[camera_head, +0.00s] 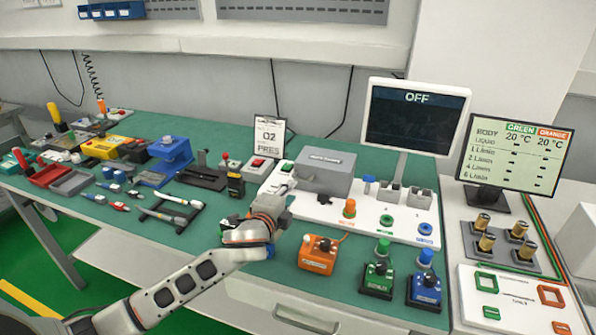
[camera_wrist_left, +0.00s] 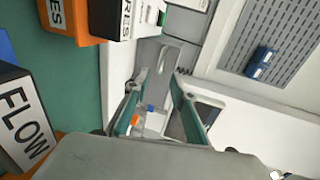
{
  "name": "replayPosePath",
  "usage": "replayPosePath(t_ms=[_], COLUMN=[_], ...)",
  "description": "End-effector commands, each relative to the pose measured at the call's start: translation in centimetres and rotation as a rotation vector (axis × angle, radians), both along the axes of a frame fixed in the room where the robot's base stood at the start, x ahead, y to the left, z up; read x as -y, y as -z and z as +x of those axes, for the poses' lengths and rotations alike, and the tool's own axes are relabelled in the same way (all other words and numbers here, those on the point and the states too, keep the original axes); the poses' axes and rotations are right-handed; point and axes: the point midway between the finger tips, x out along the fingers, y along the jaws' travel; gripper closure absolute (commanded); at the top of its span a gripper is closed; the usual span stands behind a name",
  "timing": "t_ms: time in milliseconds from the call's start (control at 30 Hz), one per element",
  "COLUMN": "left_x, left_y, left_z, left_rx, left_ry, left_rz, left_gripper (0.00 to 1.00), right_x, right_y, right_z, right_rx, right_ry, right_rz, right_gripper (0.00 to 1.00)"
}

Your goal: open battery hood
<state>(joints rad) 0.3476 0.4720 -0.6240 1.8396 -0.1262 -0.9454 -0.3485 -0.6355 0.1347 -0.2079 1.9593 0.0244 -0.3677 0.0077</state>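The battery hood appears to be the grey box-like cover (camera_head: 325,171) on the white board, right of centre in the head view. It looks closed, and lettering on its front top edge is too small to read. My left gripper (camera_head: 286,190) is just left of the hood, over the left part of the board. Whether it touches the hood cannot be told. In the left wrist view its two teal fingers (camera_wrist_left: 160,78) are apart, with nothing clearly held between them. My right gripper is not in view.
A dark monitor reading OFF (camera_head: 414,112) stands behind the board. Orange (camera_head: 318,254), green (camera_head: 377,279) and blue (camera_head: 425,289) blocks stand in front of it. A labelled sign (camera_head: 268,136) is behind left. Several tools and devices crowd the green table's left half.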

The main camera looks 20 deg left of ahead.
Motion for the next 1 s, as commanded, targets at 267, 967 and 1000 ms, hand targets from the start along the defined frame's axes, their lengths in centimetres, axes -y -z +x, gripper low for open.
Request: replayPosePath(t_ms=[267, 967, 1000], left_x=[0.1, 0.3, 0.3], left_y=[0.4, 1.8, 1.8], left_z=[1.4, 7.6, 7.6], left_rx=[-0.001, -0.001, -0.001], left_ry=[0.000, 0.001, 0.001], left_rz=[-0.001, -0.001, -0.001], left_gripper=[0.75, 0.75, 0.75], right_x=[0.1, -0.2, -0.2], right_y=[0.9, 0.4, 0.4], right_z=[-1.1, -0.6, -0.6], right_rx=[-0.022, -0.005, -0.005], right_ry=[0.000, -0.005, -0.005], right_rz=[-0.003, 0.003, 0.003], right_gripper=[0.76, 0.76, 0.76])
